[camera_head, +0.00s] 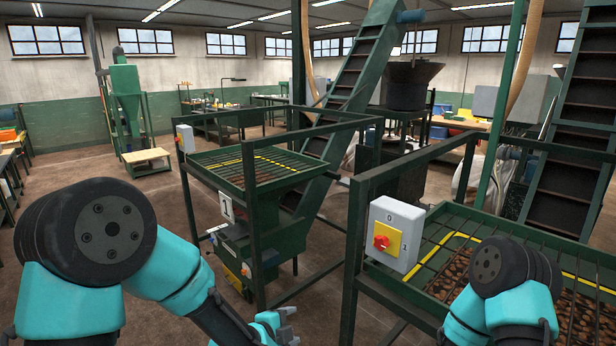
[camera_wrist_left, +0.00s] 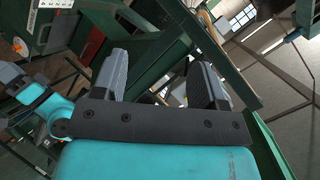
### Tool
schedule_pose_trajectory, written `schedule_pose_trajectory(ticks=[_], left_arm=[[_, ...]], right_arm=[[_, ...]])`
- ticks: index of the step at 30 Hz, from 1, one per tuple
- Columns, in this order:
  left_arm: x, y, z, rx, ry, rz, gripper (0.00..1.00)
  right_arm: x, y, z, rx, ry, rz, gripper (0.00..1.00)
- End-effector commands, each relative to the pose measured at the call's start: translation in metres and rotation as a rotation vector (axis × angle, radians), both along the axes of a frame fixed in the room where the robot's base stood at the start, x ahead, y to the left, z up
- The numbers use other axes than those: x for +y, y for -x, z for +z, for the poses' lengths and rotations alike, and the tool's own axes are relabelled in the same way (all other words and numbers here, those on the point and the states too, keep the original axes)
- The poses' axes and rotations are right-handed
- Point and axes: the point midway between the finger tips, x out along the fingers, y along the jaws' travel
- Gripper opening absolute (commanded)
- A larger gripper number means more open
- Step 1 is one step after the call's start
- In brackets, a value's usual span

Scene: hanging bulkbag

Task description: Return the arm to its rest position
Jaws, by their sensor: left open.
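My left arm, teal and black, comes in from the left in the head view and bends down to the bottom middle. My left gripper (camera_head: 285,322) is low in the picture, in front of the green frame of the nearer stand. In the left wrist view its two grey fingers (camera_wrist_left: 158,85) stand apart with nothing between them, so it is open and empty. My right arm shows only as a teal and black joint at the bottom right of the head view. The right gripper is outside the picture.
A grey switch box (camera_head: 394,235) with a red knob is on the right green frame. A barred hopper (camera_head: 590,262) holds brown pieces there. A second barred hopper (camera_head: 255,165) stands mid-left. Inclined conveyors (camera_head: 350,85) rise behind. Open brown floor (camera_head: 90,170) lies at left.

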Motion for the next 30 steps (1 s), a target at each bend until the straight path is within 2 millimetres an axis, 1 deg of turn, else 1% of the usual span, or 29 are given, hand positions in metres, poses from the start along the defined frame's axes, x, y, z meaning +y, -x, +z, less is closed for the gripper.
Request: schedule_pose_trajectory(ticks=[1, 3, 5, 6, 8, 9, 11, 12, 14, 15, 17, 18, 21, 24, 27, 30], left_arm=[[0.016, 0.004, -0.024, 0.104, 0.033, 0.06, 0.66], [0.035, 0.011, -0.053, 0.25, 0.089, 0.155, 0.66], [0.052, 0.019, -0.078, 0.373, 0.138, 0.242, 0.66], [0.062, 0.025, -0.093, 0.454, 0.17, 0.302, 0.66], [0.078, 0.037, -0.116, 0.572, 0.218, 0.397, 0.66], [0.088, 0.045, -0.131, 0.648, 0.251, 0.463, 0.66], [0.102, 0.059, -0.151, 0.761, 0.3, 0.567, 0.66], [0.112, 0.069, -0.165, 0.835, 0.332, 0.639, 0.66], [0.125, 0.084, -0.184, 0.941, 0.379, 0.75, 0.66], [0.133, 0.096, -0.196, 1.012, 0.409, 0.827, 0.66], [0.145, 0.114, -0.213, 1.113, 0.455, 0.946, 0.66], [0.152, 0.127, -0.223, 1.178, 0.485, 1.027, 0.66], [0.166, 0.155, -0.244, 1.314, 0.549, 1.214, 0.66], [0.175, 0.177, -0.257, 1.405, 0.592, 1.356, 0.66], [0.178, 0.188, -0.262, 1.452, 0.615, 1.433, 0.66], [0.179, 0.191, -0.264, 1.463, 0.621, 1.454, 0.66]], right_arm=[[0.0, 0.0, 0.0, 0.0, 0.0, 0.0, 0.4], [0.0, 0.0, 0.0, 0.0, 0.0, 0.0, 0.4], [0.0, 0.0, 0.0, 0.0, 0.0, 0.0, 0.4], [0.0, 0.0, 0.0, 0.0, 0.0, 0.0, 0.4], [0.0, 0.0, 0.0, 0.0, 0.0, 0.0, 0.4], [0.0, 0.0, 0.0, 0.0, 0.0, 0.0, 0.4], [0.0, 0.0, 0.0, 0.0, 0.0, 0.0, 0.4], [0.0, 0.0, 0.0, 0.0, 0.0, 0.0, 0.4], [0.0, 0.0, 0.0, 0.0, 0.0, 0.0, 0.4], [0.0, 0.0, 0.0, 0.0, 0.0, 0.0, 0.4], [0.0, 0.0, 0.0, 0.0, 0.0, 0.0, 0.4], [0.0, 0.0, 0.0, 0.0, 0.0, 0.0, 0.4], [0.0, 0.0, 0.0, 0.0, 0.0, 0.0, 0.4], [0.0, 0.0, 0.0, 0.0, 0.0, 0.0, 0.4], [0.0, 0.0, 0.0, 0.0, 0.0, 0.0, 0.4], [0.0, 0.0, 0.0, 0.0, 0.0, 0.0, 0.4]])
